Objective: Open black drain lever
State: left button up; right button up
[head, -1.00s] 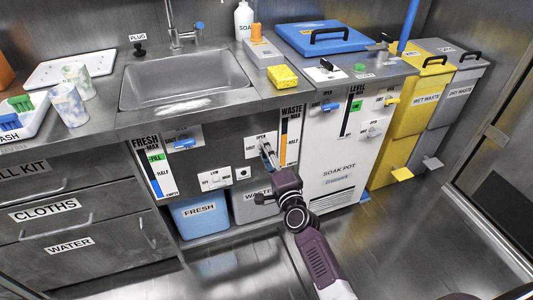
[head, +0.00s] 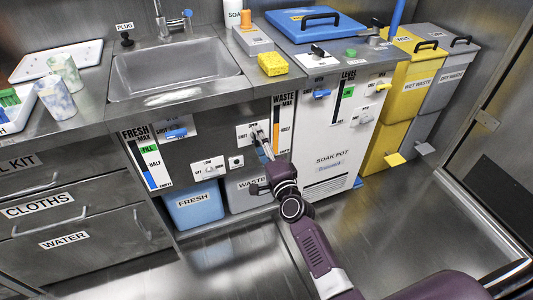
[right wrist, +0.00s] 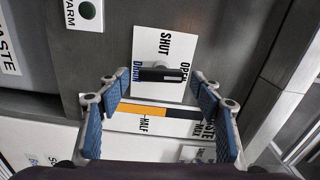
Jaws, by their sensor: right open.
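The black drain lever (right wrist: 158,74) sits on a white plate (right wrist: 150,48) in the right wrist view, with SHUT, OPEN and DRAIN labels. The lever's bar runs across the plate, its light-marked end beside OPEN. My right gripper (right wrist: 158,84) is open, with one blue-padded finger on each side of the lever and a gap to it on both sides. In the head view the right gripper (head: 262,147) is in front of the plate (head: 244,133) and partly hides the lever. My left gripper is in neither view.
A WASTE level gauge (head: 282,125) is just right of the plate. A low switch (head: 208,169) and an alarm button (head: 236,162) are below left. FRESH (head: 195,204) and waste (head: 248,190) containers stand beneath. The soak pot cabinet (head: 325,150) is to the right. The floor in front is clear.

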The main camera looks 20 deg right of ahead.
jog(key=s, duration=1.1)
jog(key=shift+d, duration=0.25)
jog(key=shift+s, duration=0.1)
dwell(0.7)
